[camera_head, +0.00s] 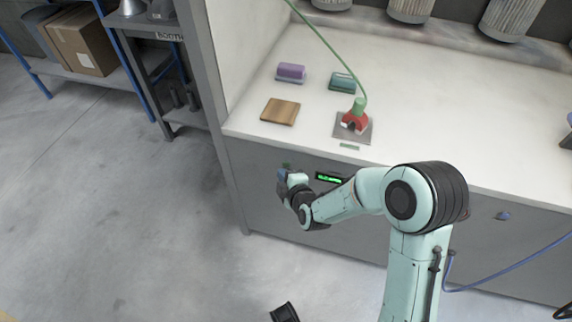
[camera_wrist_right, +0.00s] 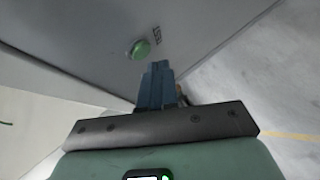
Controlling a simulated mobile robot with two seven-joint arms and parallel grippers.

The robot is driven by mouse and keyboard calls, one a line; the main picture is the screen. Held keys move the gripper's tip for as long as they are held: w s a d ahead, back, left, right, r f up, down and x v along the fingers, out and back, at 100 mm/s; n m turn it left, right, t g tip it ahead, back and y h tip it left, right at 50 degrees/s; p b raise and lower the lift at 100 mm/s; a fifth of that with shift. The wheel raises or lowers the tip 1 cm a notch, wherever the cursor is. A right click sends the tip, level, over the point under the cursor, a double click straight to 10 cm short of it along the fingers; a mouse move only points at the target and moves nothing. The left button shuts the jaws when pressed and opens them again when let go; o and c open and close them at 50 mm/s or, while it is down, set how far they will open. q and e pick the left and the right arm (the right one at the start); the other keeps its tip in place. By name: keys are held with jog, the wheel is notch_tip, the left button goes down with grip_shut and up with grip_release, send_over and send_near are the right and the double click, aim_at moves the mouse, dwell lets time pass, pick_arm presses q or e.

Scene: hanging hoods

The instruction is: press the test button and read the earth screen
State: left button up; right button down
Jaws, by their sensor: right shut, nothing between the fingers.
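My right gripper (camera_head: 282,174) is at the front panel of the bench, left of the earth screen. In the right wrist view its blue fingers (camera_wrist_right: 157,66) are shut with nothing between them. A round green button (camera_wrist_right: 141,49) sits on the grey panel just beyond and left of the fingertips; a gap shows between them. My left gripper is not in view.
On the white bench top (camera_head: 440,110) are a red clamp (camera_head: 355,121) with a green cable on a grey plate, a wooden block (camera_head: 280,111), a purple roll (camera_head: 291,72) and a teal roll (camera_head: 342,83). A blue knob (camera_head: 503,216) is on the panel at right. The floor at left is clear.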

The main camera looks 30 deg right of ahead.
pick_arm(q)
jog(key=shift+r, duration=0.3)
pick_arm(e)
jog(key=s+a, duration=0.3)
jog(key=shift+s+a, duration=0.1)
jog(key=shift+a, duration=0.3)
dwell(0.4)
